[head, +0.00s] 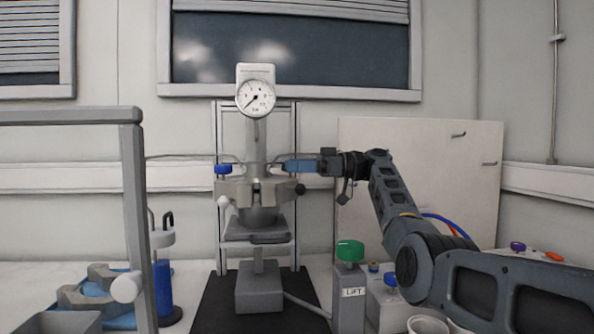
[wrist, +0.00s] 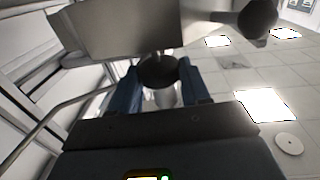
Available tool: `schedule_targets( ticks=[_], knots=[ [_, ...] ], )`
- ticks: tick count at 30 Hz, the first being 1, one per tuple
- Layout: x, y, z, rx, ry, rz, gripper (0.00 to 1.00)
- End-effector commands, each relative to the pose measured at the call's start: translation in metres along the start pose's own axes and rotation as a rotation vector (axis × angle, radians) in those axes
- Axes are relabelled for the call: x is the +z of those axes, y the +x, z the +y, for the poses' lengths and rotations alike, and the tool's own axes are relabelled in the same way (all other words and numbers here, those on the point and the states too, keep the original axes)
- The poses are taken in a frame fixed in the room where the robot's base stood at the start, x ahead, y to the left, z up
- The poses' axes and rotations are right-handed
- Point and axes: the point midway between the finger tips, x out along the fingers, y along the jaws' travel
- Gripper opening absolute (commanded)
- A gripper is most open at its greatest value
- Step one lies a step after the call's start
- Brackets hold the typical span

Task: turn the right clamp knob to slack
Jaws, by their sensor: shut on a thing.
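The pressure reactor (head: 257,190) stands in the middle of the head view, with a grey clamp collar around its top. The left clamp knob (head: 222,170) is blue and sits on the collar's left side. My gripper (head: 290,166) reaches in from the right, at the collar's right side, with its blue fingers closed. The right clamp knob is hidden by the fingers in the head view. In the wrist view, a dark round part, which I take as the right clamp knob (wrist: 158,72), sits between the fingers of my gripper (wrist: 160,88).
A pressure gauge (head: 256,97) tops the reactor. A black ball knob (head: 300,189) sticks out just below my gripper. A green-knobbed LIFT box (head: 349,280) stands front right. A grey frame (head: 134,200) rises at the left. A pale panel (head: 420,180) stands behind my arm.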

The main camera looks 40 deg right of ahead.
Motion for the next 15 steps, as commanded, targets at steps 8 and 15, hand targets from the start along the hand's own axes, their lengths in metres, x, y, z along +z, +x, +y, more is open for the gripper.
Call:
schedule_targets(
  ticks=[8,15],
  knots=[
    [0.0004,0.0011,0.0004,-0.058,0.001,-0.001,0.16],
    [0.0008,0.0012,0.0006,-0.07,0.001,-0.001,0.16]
  ],
)
